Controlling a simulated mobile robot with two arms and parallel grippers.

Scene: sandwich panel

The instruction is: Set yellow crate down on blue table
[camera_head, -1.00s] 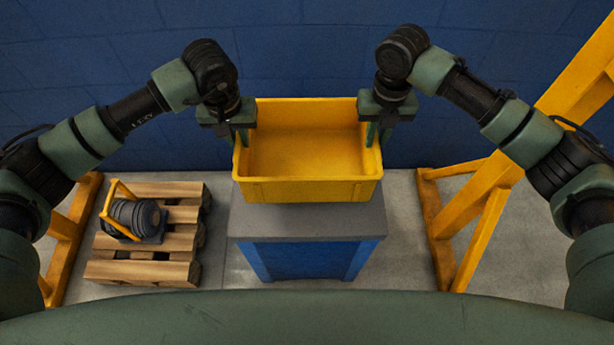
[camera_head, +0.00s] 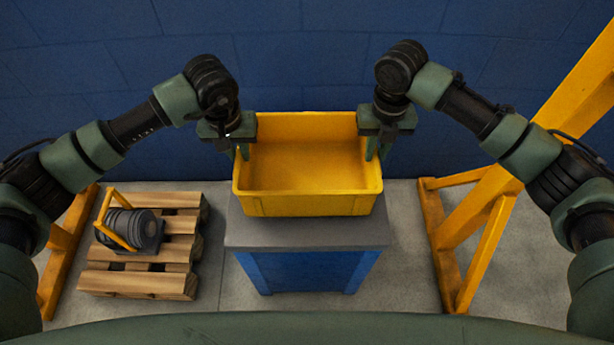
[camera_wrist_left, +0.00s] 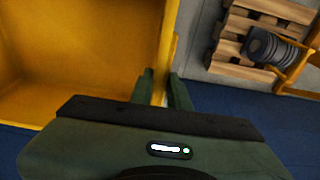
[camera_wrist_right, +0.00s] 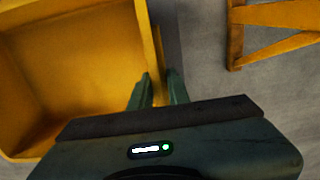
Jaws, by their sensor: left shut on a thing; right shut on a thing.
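The empty yellow crate (camera_head: 306,203) is level over the blue table (camera_head: 305,270) with the grey top in the head view. I cannot tell whether its bottom touches the top. My left gripper (camera_head: 243,150) is shut on the crate's left wall, and my right gripper (camera_head: 371,148) is shut on its right wall. In the left wrist view the fingers (camera_wrist_left: 163,90) straddle the crate's rim. In the right wrist view the fingers (camera_wrist_right: 158,90) straddle the opposite rim. The crate hides the back of the tabletop; a grey front strip shows.
A wooden pallet (camera_head: 140,284) with a dark motor-like object (camera_head: 138,228) and yellow handle stands on the floor at left. A yellow frame (camera_head: 487,243) stands at right. A blue wall (camera_head: 300,60) is behind.

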